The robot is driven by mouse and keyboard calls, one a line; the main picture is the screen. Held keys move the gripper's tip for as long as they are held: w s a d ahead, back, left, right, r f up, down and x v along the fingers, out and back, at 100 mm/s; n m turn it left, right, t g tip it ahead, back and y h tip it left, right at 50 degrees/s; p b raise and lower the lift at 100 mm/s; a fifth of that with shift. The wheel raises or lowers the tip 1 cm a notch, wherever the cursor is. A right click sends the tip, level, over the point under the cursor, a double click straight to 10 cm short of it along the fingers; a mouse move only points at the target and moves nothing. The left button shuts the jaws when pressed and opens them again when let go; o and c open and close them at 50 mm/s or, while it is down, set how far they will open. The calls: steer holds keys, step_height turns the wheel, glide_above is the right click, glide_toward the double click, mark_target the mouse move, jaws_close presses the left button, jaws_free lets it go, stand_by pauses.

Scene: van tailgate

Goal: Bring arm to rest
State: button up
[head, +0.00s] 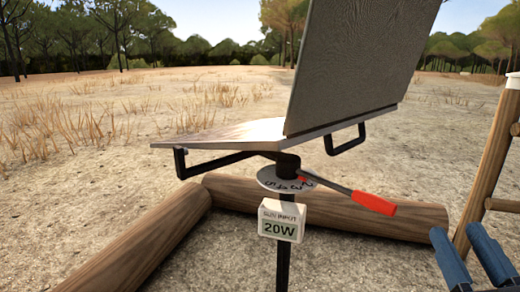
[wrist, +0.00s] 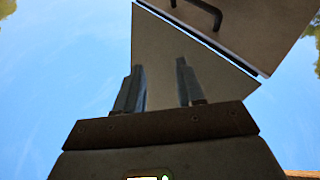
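My gripper (head: 456,231) is at the lower right of the head view, its two blue fingers apart with nothing between them. In the wrist view the gripper (wrist: 160,68) also shows two separate fingers, with a pale board behind the gap. The gripper is right of the post-mounted stand and apart from its red-handled lever (head: 373,203) in the head view. The rest of my arm is mostly out of view.
The stand has a flat board (head: 215,135), a large upright panel (head: 360,60), a numbered dial (head: 270,181) and a "20W" box (head: 282,220). Logs (head: 340,212) lie around its post. A wooden frame (head: 487,165) stands close by my gripper at right. Open dry ground lies behind.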

steer(key=s+a+f+m+g, duration=0.2)
steer(key=s+a+f+g, duration=0.15)
steer(key=s+f, duration=0.9)
steer(key=s+a+f+g+y, duration=0.1)
steer(key=s+f+g, duration=0.15)
steer(key=s, duration=0.55)
steer(key=s+f+g+y, duration=0.1)
steer(key=s+f, duration=0.2)
steer(key=s, duration=0.6)
step_height(320, 180, up, 26)
steer(key=p, duration=2.5)
steer(key=shift+w+n+p, duration=0.25)
steer(key=shift+n+p, duration=0.05)
steer(key=shift+p, duration=0.1)
